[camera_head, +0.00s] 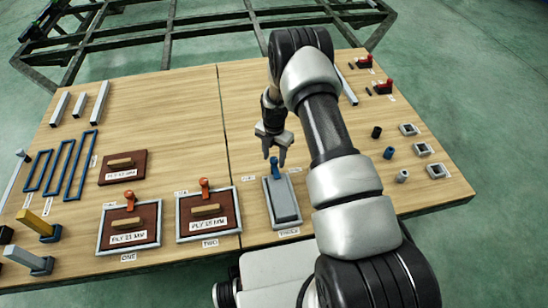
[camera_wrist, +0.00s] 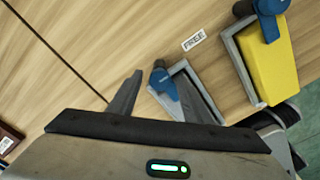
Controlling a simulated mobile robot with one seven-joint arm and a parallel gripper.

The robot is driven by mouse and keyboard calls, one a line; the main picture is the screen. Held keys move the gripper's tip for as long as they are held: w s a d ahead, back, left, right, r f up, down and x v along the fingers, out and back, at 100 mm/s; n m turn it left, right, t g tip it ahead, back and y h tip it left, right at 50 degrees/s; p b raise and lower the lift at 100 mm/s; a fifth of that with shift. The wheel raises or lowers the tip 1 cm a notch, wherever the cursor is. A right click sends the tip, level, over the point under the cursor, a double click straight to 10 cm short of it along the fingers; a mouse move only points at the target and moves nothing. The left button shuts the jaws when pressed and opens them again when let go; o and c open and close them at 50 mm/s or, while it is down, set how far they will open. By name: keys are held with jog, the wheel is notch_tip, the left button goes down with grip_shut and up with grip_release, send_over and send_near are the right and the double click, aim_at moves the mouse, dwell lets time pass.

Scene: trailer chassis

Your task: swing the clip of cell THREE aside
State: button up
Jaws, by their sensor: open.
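Cell THREE (camera_head: 268,212) is a grey frame with a grey plate in it, near the table's front edge. Its blue clip (camera_head: 275,173) stands at the far end of the frame, and the clip's knob also shows in the wrist view (camera_wrist: 160,78). My gripper (camera_head: 275,158) is open, pointing down, with its fingertips close to the knob, apparently on either side of it. In the wrist view my gripper (camera_wrist: 158,74) has the knob between its fingertips. I cannot tell whether a finger touches it. My right finger hides part of the frame.
Cells ONE (camera_head: 100,240) and TWO (camera_head: 180,230) hold brown plates under orange clips, left of cell THREE. In the wrist view another grey frame (camera_wrist: 234,62) holds a yellow block (camera_wrist: 272,70) under a blue clip (camera_wrist: 268,18). Small parts lie at the right.

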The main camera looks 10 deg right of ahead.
jog(key=c, duration=1.1)
jog(key=shift+o, duration=0.2)
jog(key=shift+m, duration=0.4)
jog(key=m+b, duration=0.1)
jog(key=m, duration=0.1)
jog(key=shift+m+b, duration=0.4)
jog(key=m+b, duration=0.1)
jog(key=m, duration=0.4)
jog(key=shift+b, duration=0.3)
jog(key=m, duration=0.5)
jog(key=shift+b, duration=0.3)
jog(key=m, duration=0.4)
jog(key=shift+m, duration=0.3)
